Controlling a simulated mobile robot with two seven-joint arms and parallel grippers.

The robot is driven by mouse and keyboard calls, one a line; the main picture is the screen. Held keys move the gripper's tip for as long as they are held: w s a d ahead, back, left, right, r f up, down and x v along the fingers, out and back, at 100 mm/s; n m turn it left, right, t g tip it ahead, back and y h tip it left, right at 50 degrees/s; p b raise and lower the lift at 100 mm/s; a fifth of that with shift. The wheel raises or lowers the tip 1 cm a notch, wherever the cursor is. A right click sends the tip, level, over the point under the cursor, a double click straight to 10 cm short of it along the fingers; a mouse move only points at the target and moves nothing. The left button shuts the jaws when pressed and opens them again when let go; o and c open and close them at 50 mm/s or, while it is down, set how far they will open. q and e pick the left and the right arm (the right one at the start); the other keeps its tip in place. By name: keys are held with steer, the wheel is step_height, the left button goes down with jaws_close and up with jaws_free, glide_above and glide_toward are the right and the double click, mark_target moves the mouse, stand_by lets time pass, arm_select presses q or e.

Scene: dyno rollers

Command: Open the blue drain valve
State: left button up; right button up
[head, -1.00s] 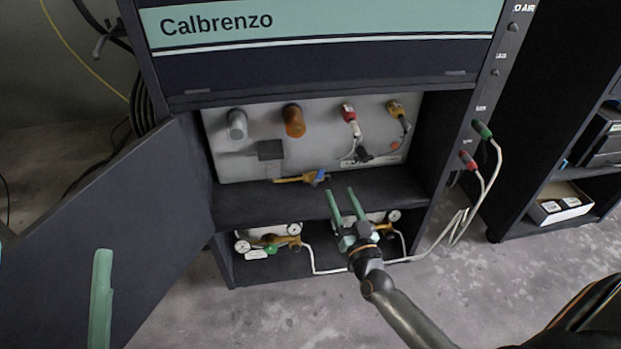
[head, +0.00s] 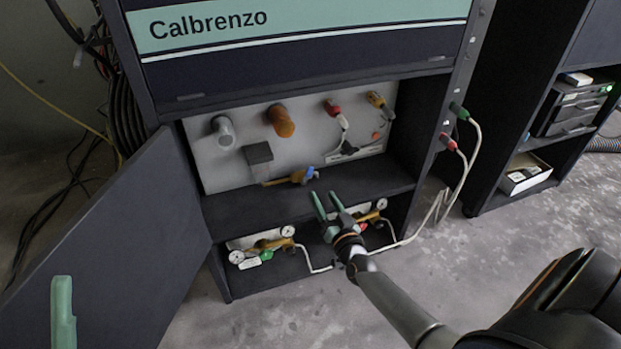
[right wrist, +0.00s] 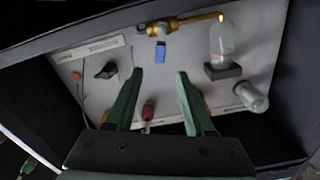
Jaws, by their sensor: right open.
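The blue drain valve handle (head: 310,173) sits at the right end of a brass fitting (head: 285,180), low on the grey back panel of the open cabinet. In the right wrist view the blue handle (right wrist: 160,51) stands out from the brass fitting (right wrist: 185,23), beyond the fingertips. My right gripper (head: 324,194) has its green fingers apart and empty, at the cabinet's front, short of the handle. It also shows in the right wrist view (right wrist: 160,75), with the handle roughly in line with the gap. One green finger of my left gripper (head: 63,312) shows at the lower left.
An open dark door (head: 120,220) stands on the left. Gauges and brass fittings (head: 265,245) fill the lower shelf. A white hose (head: 468,175) hangs at right.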

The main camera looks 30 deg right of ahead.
mark_target(310, 173)
steer(key=b+x, duration=0.3)
steer(key=x, duration=0.6)
steer(key=shift+a+f+b, duration=0.1)
steer(key=shift+f+b, duration=0.05)
steer(key=shift+b, duration=0.25)
steer(key=shift+w, duration=0.45)
jaws_close()
